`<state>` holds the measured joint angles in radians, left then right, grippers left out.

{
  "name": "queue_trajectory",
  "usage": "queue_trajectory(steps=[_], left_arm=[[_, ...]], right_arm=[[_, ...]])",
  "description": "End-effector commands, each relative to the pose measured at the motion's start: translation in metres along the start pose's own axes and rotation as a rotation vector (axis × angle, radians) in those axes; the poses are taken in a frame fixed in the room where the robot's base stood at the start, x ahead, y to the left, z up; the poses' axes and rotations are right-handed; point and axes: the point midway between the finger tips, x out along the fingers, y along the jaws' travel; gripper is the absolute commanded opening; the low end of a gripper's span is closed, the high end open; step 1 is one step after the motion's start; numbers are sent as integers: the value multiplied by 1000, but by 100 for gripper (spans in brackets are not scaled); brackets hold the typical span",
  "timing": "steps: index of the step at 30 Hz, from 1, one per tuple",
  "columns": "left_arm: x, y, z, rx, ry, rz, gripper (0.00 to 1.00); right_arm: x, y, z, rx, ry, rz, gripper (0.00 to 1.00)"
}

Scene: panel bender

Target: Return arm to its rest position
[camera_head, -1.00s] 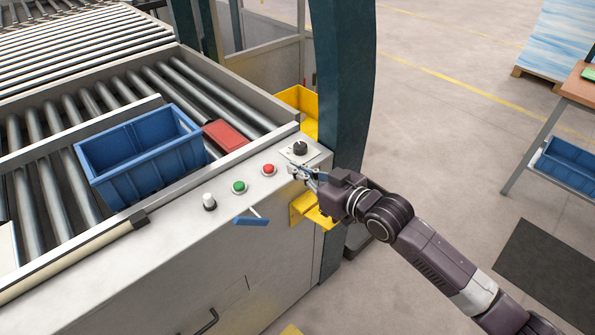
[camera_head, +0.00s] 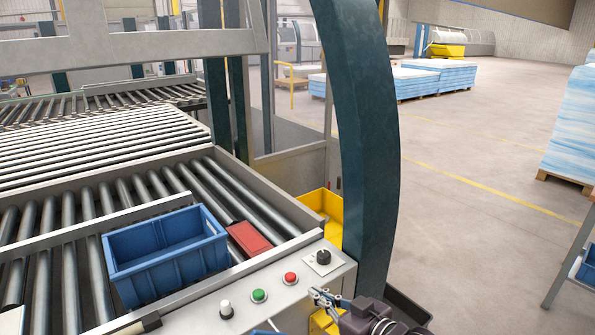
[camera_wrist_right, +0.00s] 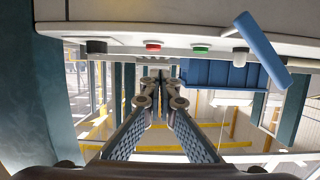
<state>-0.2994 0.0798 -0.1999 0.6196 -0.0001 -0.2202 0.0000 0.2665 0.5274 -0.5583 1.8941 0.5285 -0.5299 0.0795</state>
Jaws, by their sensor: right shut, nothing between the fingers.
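My right gripper (camera_head: 319,296) is at the bottom of the head view, in front of the machine's control panel edge. It is shut with nothing between its fingers. Part of my right arm shows behind it at the bottom edge. In the right wrist view the two fingers (camera_wrist_right: 158,82) point away, close together. The panel carries a black knob (camera_head: 323,257), a red button (camera_head: 290,278), a green button (camera_head: 259,295) and a white button (camera_head: 226,309). The fingertips appear apart from them. My left gripper is not in view.
A blue crate (camera_head: 165,256) and a red box (camera_head: 249,239) are on the roller conveyor (camera_head: 98,290). A dark green post (camera_head: 362,140) stands right beside my arm. A yellow bin (camera_head: 322,205) is behind the panel. Open floor (camera_head: 470,225) lies to the right.

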Motion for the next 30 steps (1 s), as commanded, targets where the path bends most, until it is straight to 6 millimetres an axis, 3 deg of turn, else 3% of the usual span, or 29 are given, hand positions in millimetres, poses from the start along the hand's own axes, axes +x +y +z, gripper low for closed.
queue_trajectory(steps=[1,5,12,18,26,30], left_arm=[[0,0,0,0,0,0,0],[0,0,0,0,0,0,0],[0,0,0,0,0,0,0],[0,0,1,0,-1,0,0],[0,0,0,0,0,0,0],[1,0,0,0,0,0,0]], right_arm=[[-7,-14,20,18,-46,0,0],[-40,-40,75,55,-206,38,0],[-137,-57,169,150,-538,175,0],[-210,-63,217,222,-746,267,0],[-292,-74,253,303,-954,360,0],[-279,-71,281,305,-975,359,0]])
